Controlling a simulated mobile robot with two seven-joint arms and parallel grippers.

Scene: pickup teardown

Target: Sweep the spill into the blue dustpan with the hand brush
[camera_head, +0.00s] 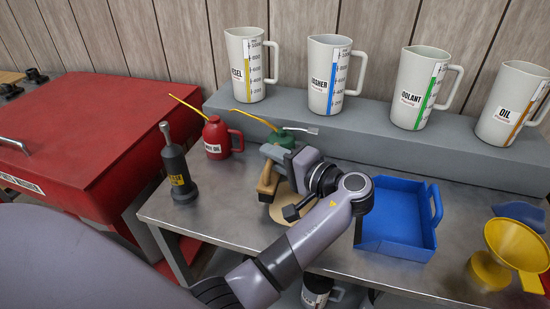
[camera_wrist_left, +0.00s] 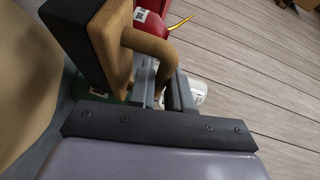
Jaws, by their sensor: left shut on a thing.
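The hand brush (camera_head: 267,184) has a tan wooden body and handle with dark bristles. My left gripper (camera_head: 277,155) is shut on its handle above the left part of the bench. In the left wrist view the brush (camera_wrist_left: 112,40) is held tilted, its handle between the fingers of the gripper (camera_wrist_left: 165,85). The spill (camera_head: 287,205) is a pale tan patch on the bench, partly hidden behind my arm and the brush. It also shows at the left edge of the wrist view (camera_wrist_left: 22,75). The blue dustpan (camera_head: 395,225) lies right of my forearm and looks empty. My right gripper is not in view.
A red oil can (camera_head: 217,138) and a green can (camera_head: 282,138) stand behind the brush. Several measuring jugs line the grey shelf (camera_head: 375,133). Bare bench lies around the bottle.

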